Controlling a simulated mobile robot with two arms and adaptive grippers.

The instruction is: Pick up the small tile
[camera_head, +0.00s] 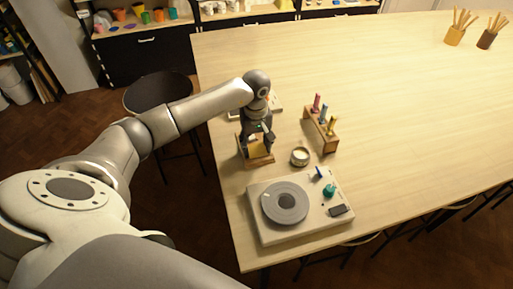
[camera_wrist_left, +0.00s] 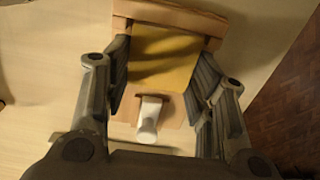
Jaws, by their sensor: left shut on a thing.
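The small tile (camera_wrist_left: 165,60) looks like a flat mustard-yellow piece in the left wrist view. It lies between the two fingers of my left gripper (camera_wrist_left: 163,85), whose pads press at its left and right sides. A wooden stand (camera_wrist_left: 170,13) frames it, with a bar along its far edge. A white rounded knob (camera_wrist_left: 148,122) shows at the near side. In the head view my left gripper (camera_head: 257,143) points down at the wooden stand (camera_head: 262,160) near the table's left edge and hides most of the tile. Whether the tile is clear of the stand cannot be told. My right gripper is not in view.
On the table (camera_head: 370,80), a small round bowl (camera_head: 300,157) and a wooden rack (camera_head: 328,143) with coloured handles stand right of the gripper. A white wheel unit (camera_head: 255,222) stands in front. A dark stool (camera_head: 157,90) is beside the table.

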